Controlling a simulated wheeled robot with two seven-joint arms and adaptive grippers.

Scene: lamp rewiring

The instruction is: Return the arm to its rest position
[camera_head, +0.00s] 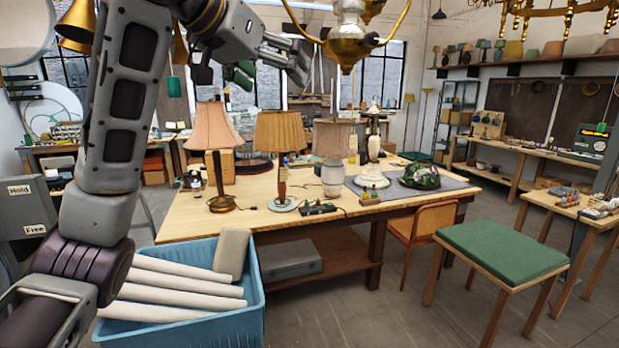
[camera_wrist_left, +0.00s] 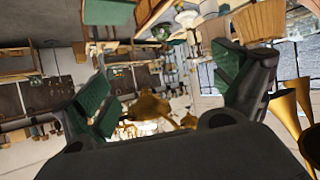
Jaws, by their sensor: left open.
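My left arm comes up from the lower left in the head view and bends at the top. My left gripper (camera_head: 290,58) is raised high, beside the hanging brass lamp (camera_head: 346,45). In the left wrist view, its two green-padded fingers (camera_wrist_left: 165,95) are wide apart with nothing held between them. The brass lamp fitting (camera_wrist_left: 150,105) shows beyond the gap, and I cannot tell how far off it is. My right gripper is in neither view.
A wooden workbench (camera_head: 290,222) carries several table lamps. A blue bin (camera_head: 255,305) with pale rolls stands at the front left. A green-topped stool (camera_head: 500,250) and a wooden chair (camera_head: 432,220) stand to the right. Brass cones (camera_head: 80,25) hang at the upper left.

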